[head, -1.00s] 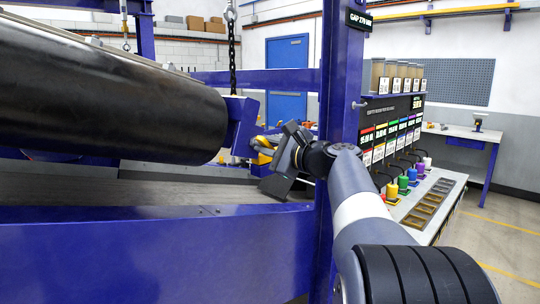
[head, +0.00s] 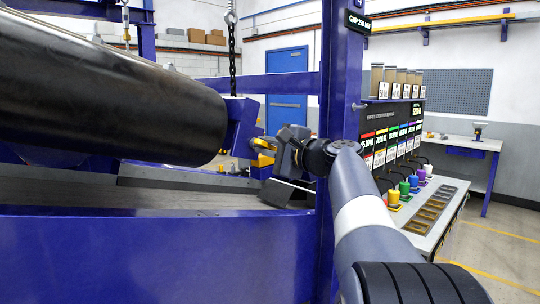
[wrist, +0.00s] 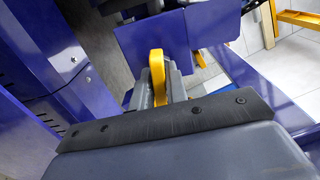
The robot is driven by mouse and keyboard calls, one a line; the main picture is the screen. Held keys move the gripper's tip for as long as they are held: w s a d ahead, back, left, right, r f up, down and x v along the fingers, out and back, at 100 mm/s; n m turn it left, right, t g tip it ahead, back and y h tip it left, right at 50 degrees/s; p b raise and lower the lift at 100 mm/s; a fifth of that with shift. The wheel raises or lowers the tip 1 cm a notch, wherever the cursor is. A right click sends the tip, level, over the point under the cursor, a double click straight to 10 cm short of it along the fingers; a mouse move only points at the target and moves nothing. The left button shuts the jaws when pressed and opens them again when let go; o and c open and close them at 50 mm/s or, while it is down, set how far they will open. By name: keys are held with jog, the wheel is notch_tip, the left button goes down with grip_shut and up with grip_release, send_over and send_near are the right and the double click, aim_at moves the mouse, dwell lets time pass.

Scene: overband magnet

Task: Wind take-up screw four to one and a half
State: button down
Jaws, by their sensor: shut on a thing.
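A yellow handle (wrist: 157,68) stands upright in the wrist view, in front of a blue plate (wrist: 150,40). My gripper (wrist: 160,92) is shut on this handle; its dark body fills the bottom of that view. In the head view my gripper (head: 264,152) is at the end of the large black roller, beside the blue bracket (head: 240,122). Yellow parts (head: 262,161) show there, partly hidden by the gripper. The screw itself is mostly hidden, and I cannot read a number or scale on it.
A black roller (head: 100,90) lies left of my gripper, above a blue beam (head: 150,250). A blue post (head: 341,100) with a gap sign (head: 358,21) stands close to my arm.

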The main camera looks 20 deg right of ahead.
jog(key=shift+n+b, duration=0.8)
jog(key=shift+n, duration=0.2)
jog(key=shift+f+n+b, duration=0.15)
jog(key=shift+n+b, duration=0.95)
jog(key=shift+n, duration=0.1)
jog(key=c, duration=1.3)
grip_release()
jog(key=v, duration=1)
jog(key=shift+s+d, duration=0.15)
jog(key=shift+s, duration=0.25)
jog(key=shift+w, duration=0.1)
